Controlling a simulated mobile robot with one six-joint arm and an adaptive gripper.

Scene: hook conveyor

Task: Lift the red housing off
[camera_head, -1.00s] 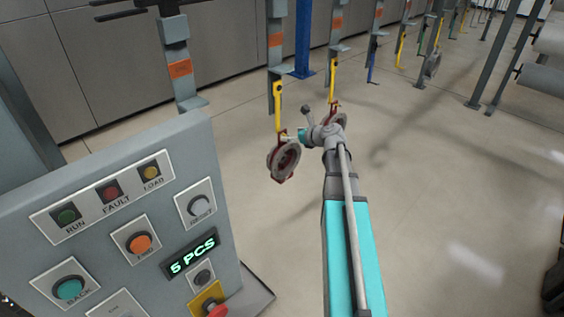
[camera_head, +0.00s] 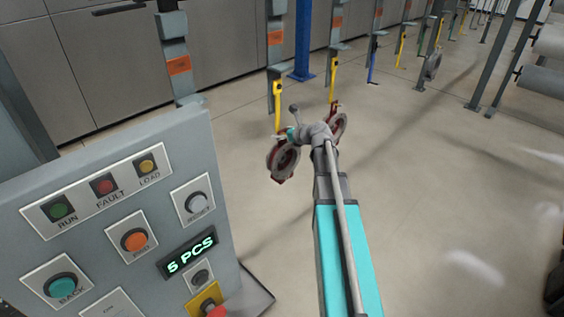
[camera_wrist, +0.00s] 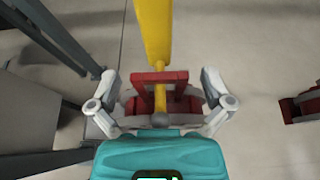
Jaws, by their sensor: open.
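A red and grey round housing (camera_head: 284,161) hangs below a yellow hook (camera_head: 278,95) in the head view. My gripper (camera_head: 289,133) is at its top, and my wrist partly hides that area. In the wrist view, my gripper (camera_wrist: 160,88) is open, with one finger on each side of the red housing's top bracket (camera_wrist: 160,77). The yellow hook (camera_wrist: 154,35) comes down to this bracket and passes through it. I cannot tell whether the fingers touch the housing.
A second red housing (camera_head: 338,124) hangs just behind my wrist on another yellow hook (camera_head: 334,80). A control panel (camera_head: 140,225) reading 5 PCS stands close at left. More hooks hang along the line at the back.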

